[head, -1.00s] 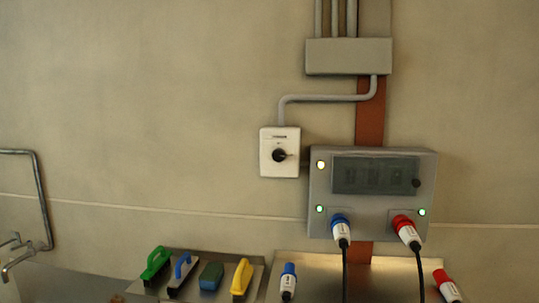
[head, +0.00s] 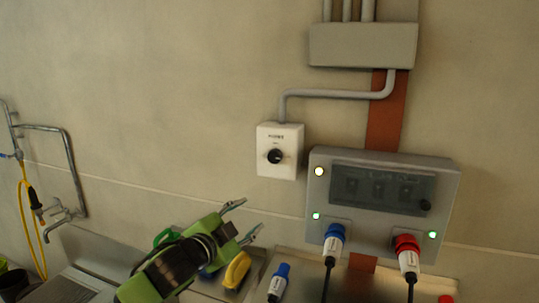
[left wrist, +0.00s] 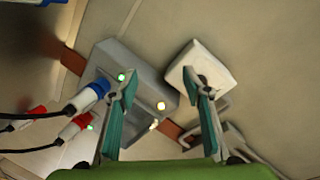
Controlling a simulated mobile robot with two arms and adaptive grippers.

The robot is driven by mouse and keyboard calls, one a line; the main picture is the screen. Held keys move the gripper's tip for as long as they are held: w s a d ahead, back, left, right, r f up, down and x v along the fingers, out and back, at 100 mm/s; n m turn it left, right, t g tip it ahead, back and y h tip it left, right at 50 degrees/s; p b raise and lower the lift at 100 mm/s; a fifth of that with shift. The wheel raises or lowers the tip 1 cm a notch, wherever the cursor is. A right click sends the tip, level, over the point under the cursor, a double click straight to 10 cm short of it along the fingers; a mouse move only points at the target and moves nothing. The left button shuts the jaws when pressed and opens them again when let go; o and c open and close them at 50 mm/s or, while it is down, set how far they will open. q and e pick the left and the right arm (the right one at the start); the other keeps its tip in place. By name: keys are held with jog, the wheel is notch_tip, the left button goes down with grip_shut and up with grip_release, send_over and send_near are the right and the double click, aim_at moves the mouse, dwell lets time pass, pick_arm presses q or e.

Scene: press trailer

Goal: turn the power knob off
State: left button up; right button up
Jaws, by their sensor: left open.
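The power knob (head: 275,156) is a black round knob on a white switch box (head: 291,168) on the wall, left of a grey socket panel. My left gripper (head: 250,219) is open and empty, below and left of the switch box in the head view, apart from it. In the left wrist view the open fingers (left wrist: 164,88) point toward the wall. The white box (left wrist: 190,66) shows beyond the right finger, and its knob is partly hidden by that finger. My right gripper is not in view.
The grey panel (head: 327,221) has lit lamps and holds a blue plug (head: 334,236) and a red plug (head: 405,246) with hanging cables. A loose blue connector (head: 279,282) and brushes, including a yellow one (head: 237,270), lie below. A tap (head: 55,217) is at left.

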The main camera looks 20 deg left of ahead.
pick_arm(q)
jog(key=m+t, duration=0.2)
send_near(273, 158)
jog(key=s+a, duration=0.1)
jog(key=s, duration=0.4)
jog(key=shift+h, duration=0.4)
jog(key=w+p, duration=0.1)
jog(key=w, duration=0.3)
jog(key=w+d+p, duration=0.1)
jog(key=w+p, duration=0.1)
jog(key=w, duration=0.2)
jog(key=w+p, duration=0.2)
jog(key=w, duration=0.2)
jog(key=shift+w+d+r, duration=0.15)
jog(key=shift+w+d, duration=0.1)
jog(key=shift+d, duration=0.1)
jog(key=shift+w+d+p, duration=0.1)
jog(key=shift+w+p, duration=0.2)
jog(key=shift+w, duration=0.2)
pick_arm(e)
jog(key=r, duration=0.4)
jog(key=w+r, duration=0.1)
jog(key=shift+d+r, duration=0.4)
pick_arm(q)
jog(key=c, duration=1.1)
